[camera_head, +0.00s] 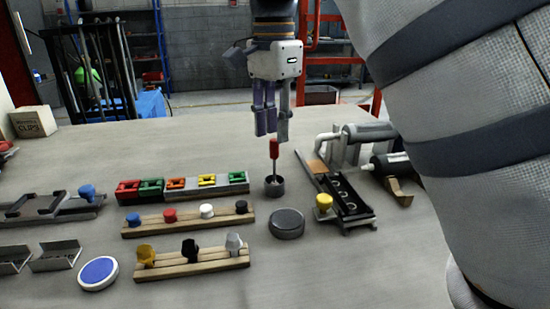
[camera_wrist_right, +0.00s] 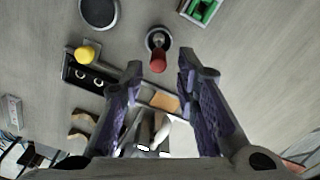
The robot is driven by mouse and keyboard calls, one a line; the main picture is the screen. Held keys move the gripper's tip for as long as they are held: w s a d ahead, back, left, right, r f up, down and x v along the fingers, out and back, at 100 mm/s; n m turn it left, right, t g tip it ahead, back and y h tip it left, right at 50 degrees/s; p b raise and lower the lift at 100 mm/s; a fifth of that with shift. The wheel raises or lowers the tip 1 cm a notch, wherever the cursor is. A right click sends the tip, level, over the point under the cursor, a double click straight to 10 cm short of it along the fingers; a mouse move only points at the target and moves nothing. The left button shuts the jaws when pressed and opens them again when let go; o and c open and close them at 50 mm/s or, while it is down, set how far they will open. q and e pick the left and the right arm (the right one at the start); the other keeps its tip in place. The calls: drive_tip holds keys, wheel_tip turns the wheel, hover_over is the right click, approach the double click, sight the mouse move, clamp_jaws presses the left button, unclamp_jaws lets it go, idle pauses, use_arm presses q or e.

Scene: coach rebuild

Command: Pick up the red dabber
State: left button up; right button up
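The red dabber (camera_head: 273,150) stands upright in a small dark round cup (camera_head: 274,186) on the table, red end up on a thin stem. In the right wrist view the red dabber (camera_wrist_right: 158,62) shows end-on, just beyond and between the fingertips, with its cup (camera_wrist_right: 158,36) behind it. My right gripper (camera_head: 272,132) points down right above the dabber. In the wrist view its two purple-padded fingers (camera_wrist_right: 160,72) are apart with nothing held between them. My left gripper is not in view.
A dark round disc (camera_head: 286,223) lies in front. Racks of coloured clips (camera_head: 207,185) and knobs (camera_head: 190,220) stand left. The table behind the cup is clear.

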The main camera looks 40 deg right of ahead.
sight(274, 158)
wheel_tip(274, 158, down, 8)
drive_tip(key=shift+s+f, duration=0.1)
clamp_jaws()
